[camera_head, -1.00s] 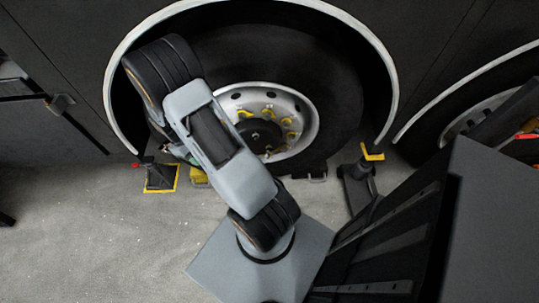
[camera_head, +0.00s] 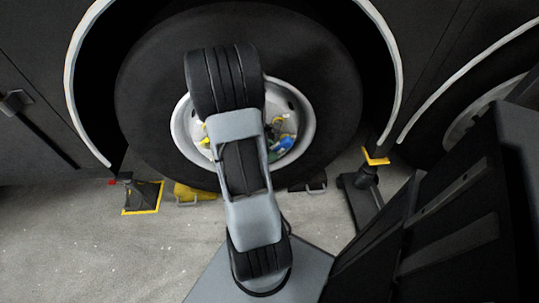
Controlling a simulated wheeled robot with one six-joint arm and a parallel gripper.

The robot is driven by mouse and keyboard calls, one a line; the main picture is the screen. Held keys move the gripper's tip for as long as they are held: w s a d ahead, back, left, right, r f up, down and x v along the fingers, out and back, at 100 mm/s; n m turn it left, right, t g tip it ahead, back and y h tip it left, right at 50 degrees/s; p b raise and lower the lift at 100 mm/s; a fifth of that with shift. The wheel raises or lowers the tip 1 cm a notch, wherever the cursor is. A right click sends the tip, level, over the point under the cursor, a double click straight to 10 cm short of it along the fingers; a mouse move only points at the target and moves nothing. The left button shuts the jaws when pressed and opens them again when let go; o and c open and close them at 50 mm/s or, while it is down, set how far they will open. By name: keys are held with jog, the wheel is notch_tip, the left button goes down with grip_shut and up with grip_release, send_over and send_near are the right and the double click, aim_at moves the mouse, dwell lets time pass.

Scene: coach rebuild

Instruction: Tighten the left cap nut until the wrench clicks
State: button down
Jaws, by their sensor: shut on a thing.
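The wheel (camera_head: 335,100) has a silver rim (camera_head: 306,120) with yellow markers around its nuts; one yellow marker (camera_head: 203,138) shows left of my arm. My arm stands across the middle of the wheel and hides most of the hub. I cannot make out the left cap nut. A small blue and green piece (camera_head: 284,143) shows at the hub, just right of my arm; I cannot tell whether it belongs to a wrench or to my gripper. My gripper's fingers are hidden behind my arm. No wrench can be made out clearly.
A dark stand with a yellow base edge (camera_head: 142,198) is at the left. A yellow chock (camera_head: 194,193) lies below the tyre. Another stand with a yellow top (camera_head: 375,157) is right of the wheel. The pale arch edge (camera_head: 75,80) surrounds the wheel. Grey floor (camera_head: 160,250) is clear at lower left.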

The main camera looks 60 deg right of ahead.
jog(key=shift+w+d, duration=0.6)
jog(key=shift+d, duration=0.25)
jog(key=shift+w+d, duration=0.6)
jog(key=shift+d, duration=0.2)
jog(key=shift+r, duration=0.15)
jog(key=shift+w+d+p, duration=0.2)
jog(key=shift+w+d, duration=0.2)
jog(key=shift+d, duration=0.2)
jog(key=shift+w+d+p, duration=0.15)
jog(key=shift+w+d, duration=0.25)
jog(key=shift+d, duration=0.2)
dwell(0.8)
dwell(0.4)
jog(key=shift+s+d+f+t+y, duration=0.3)
jog(key=shift+s+d+f+t, duration=0.1)
jog(key=shift+s+f, duration=0.25)
jog(key=shift+w+f, duration=0.1)
jog(key=shift+s+d+f+t+y+p, duration=0.35)
jog(key=shift+s+f+t+p, duration=0.15)
jog(key=shift+f, duration=0.2)
dwell(0.4)
